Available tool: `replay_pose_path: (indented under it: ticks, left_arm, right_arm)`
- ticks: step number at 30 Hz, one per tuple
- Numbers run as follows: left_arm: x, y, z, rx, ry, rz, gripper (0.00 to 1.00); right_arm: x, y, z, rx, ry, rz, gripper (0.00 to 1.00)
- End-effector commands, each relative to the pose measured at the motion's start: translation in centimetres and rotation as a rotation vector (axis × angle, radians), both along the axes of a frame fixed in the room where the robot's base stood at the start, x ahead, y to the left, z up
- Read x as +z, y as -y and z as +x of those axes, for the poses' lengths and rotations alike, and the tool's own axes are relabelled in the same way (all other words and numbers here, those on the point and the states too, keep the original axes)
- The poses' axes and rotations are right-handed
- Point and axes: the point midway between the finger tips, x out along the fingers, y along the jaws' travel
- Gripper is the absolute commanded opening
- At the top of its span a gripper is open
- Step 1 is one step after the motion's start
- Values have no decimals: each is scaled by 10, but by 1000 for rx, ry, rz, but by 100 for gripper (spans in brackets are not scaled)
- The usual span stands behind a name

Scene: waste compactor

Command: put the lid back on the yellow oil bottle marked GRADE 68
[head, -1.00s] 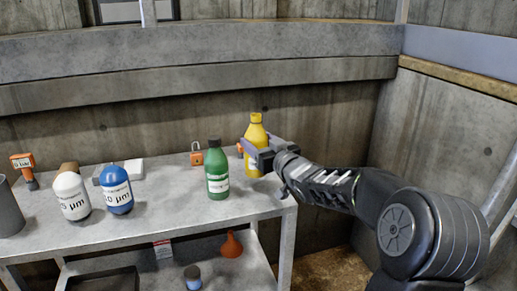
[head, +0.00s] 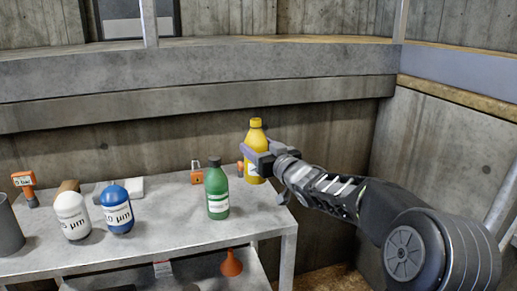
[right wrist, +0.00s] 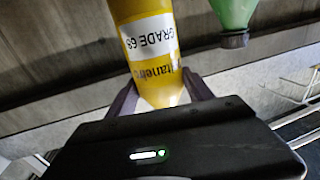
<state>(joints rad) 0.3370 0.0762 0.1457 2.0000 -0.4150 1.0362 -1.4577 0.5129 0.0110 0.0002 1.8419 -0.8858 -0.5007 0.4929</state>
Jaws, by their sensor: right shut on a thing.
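The yellow oil bottle (head: 256,146) is upright at the right end of the bench, just right of the green bottle, and seems raised a little off the top. My right gripper (head: 257,160) comes in from the right and is shut on it. In the right wrist view the bottle (right wrist: 152,60) stands between the fingers, its GRADE 68 label facing the camera, upside down in the picture. Its narrow end is partly hidden behind the gripper body. My left gripper is not in view.
The green bottle (head: 217,192) with a dark cap stands close by; its cap also shows in the right wrist view (right wrist: 233,40). Farther left on the bench (head: 165,225) are blue (head: 117,210) and white (head: 72,216) canisters. An orange funnel (head: 231,264) is on the lower shelf.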

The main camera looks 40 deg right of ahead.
Motion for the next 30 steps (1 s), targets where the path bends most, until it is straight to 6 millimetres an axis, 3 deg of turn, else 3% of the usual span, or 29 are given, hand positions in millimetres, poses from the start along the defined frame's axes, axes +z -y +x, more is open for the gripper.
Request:
replay_pose_path:
  ticks: [12, 13, 30]
  left_arm:
    - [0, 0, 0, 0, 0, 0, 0]
    - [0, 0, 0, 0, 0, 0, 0]
    - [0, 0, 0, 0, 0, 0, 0]
  right_arm:
    - [2, 0, 0, 1, 3, 0, 0]
    - [2, 0, 0, 1, 3, 0, 59]
    - [2, 0, 0, 1, 3, 0, 13]
